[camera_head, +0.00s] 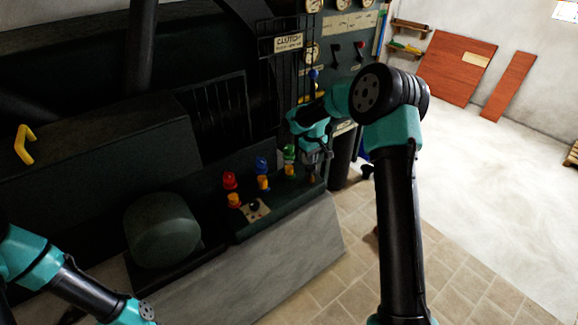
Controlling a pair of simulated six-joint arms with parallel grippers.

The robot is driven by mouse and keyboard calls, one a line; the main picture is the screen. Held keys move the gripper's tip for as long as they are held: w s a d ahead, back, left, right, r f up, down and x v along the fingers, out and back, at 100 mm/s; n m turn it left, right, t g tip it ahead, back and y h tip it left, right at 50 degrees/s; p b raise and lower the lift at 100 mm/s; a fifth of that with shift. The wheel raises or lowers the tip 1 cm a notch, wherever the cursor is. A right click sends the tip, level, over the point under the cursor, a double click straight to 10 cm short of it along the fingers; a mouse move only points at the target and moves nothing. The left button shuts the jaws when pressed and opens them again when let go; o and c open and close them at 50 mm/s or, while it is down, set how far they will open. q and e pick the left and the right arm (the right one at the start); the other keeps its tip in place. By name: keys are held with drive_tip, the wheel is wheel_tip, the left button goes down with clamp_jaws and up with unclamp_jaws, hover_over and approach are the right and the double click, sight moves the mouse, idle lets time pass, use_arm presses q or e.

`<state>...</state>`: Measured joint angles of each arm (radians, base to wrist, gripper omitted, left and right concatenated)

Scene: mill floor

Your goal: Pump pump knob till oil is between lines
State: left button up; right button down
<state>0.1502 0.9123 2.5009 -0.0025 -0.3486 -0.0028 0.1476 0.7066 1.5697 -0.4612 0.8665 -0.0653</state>
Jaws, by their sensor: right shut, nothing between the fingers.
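My right gripper (314,168) is shut and empty, pointing down over the right end of the dark machine ledge. Its tips are close to a small orange-brown piece (311,181); I cannot tell whether they touch it. On the ledge to the left are coloured knobs or caps: red (230,180), blue (262,165) and green (289,153), each with an orange piece below it. A small dark knob (254,205) sits on a pale plate. I cannot tell which is the pump knob. No oil level or lines can be made out. My left gripper is out of view.
A dark rounded housing (162,229) stands at the ledge's left end. A gauge panel (345,22) and a barred guard with a caution sign (289,43) rise behind. A yellow handle (24,145) is at far left. Tiled floor (452,262) is open at right.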

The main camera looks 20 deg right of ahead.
sight(311, 167)
drive_tip(key=shift+f, duration=0.15)
idle(0.4)
drive_tip(key=shift+f, duration=2.2)
drive_tip(key=shift+r, duration=2.4)
drive_tip(key=shift+f, duration=0.2)
drive_tip(key=shift+f, duration=2.2)
drive_tip(key=shift+r, duration=2.4)
